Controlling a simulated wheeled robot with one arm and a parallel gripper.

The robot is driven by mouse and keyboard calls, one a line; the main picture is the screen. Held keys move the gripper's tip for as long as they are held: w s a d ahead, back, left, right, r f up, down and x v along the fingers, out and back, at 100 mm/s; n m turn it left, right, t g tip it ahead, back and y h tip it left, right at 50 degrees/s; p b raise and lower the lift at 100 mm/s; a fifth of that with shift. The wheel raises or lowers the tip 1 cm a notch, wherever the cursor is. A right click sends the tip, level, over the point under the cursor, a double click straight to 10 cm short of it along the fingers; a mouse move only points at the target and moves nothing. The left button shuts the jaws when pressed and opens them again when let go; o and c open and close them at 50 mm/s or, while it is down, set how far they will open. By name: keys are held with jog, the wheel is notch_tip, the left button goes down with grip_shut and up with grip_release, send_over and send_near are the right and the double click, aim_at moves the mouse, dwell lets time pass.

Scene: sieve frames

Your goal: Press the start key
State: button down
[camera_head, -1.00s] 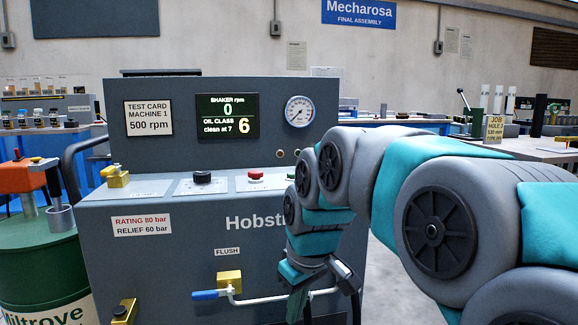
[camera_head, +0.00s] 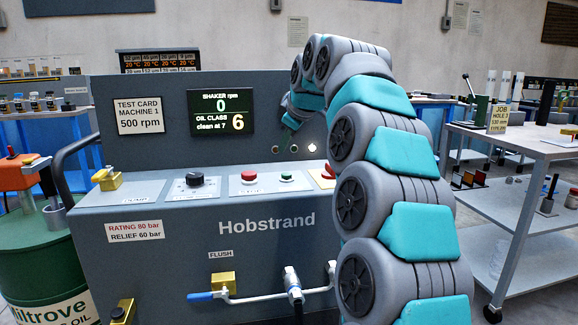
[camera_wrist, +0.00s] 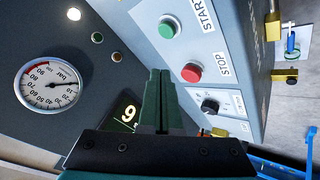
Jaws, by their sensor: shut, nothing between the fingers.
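The start key is a green button (camera_wrist: 169,27) beside the START label in the wrist view. In the head view, the green button (camera_head: 287,175) sits on the console's sloped ledge, right of the red stop button (camera_head: 249,176). The red button (camera_wrist: 192,72) also shows in the wrist view with its STOP label. My gripper (camera_wrist: 160,74) is shut and empty, its dark green fingers pointing toward the panel, apart from the green button. In the head view my gripper is small and dark in front of the console face, above the ledge.
A black knob (camera_head: 195,179) and a yellow valve (camera_head: 108,179) stand farther left on the ledge. The pressure gauge (camera_wrist: 47,82) shows in the wrist view. A white lamp (camera_head: 312,148) is lit.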

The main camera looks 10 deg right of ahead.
jog(key=shift+n+t, duration=0.3)
jog(key=shift+t, duration=0.1)
jog(key=w+r, duration=0.1)
jog(key=w+d+r, duration=0.1)
jog(key=w+r, duration=0.1)
jog(key=shift+w+d+r+p, duration=0.1)
jog(key=shift+d+r+p, duration=0.05)
jog(key=shift+d+p, duration=0.25)
jog(key=b, duration=0.7)
send_over(289, 175)
notch_tip(289, 175, down, 7)
jog(key=shift+f, duration=0.1)
jog(key=shift+f+b, duration=0.45)
jog(key=shift+f, duration=0.35)
jog(key=shift+f, duration=0.1)
dwell(0.6)
jog(key=shift+f, duration=0.3)
